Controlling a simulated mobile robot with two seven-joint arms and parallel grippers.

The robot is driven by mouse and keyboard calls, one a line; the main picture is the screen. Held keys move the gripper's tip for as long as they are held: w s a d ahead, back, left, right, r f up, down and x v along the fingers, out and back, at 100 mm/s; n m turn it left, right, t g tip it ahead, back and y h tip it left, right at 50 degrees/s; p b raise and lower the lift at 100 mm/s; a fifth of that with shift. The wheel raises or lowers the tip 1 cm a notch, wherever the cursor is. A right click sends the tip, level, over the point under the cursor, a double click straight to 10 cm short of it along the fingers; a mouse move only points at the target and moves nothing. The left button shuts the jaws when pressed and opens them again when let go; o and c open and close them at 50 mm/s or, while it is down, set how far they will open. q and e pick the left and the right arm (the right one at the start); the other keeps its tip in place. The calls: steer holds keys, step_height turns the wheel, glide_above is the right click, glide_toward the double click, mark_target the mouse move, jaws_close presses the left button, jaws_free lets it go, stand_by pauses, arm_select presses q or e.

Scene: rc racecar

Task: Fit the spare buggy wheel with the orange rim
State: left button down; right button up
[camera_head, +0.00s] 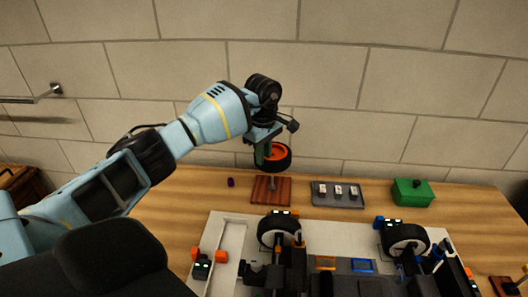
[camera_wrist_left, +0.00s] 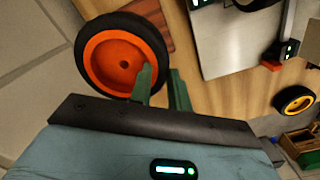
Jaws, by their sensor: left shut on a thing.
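The spare wheel with an orange rim (camera_head: 279,152) and black tyre is held up in the air above a reddish-brown wooden stand (camera_head: 262,196) at the back of the table. My left gripper (camera_head: 264,156) is shut on it. In the left wrist view the orange rim (camera_wrist_left: 118,57) faces the camera, with the green fingers (camera_wrist_left: 160,88) at the wheel's edge. The buggy (camera_head: 335,282) sits on a pale board (camera_head: 325,230) at the front. Two of its wheels (camera_head: 272,228) (camera_head: 402,239) show with pale sides. Its near part is cut off. My right gripper is out of view.
Behind the board are a grey tray (camera_head: 326,201) with small parts and a green box (camera_head: 411,199). A small purple piece (camera_head: 231,182) lies left of the stand. A yellow-rimmed wheel (camera_wrist_left: 295,100) shows in the left wrist view. A brick wall closes off the back.

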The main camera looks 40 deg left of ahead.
mark_target(264, 166)
arm_select(q)
step_height(264, 166, down, 3)
steer(key=shift+f+b, duration=0.15)
steer(key=shift+b, duration=0.4)
steer(key=shift+f+b, duration=0.3)
steer(key=shift+f, duration=0.45)
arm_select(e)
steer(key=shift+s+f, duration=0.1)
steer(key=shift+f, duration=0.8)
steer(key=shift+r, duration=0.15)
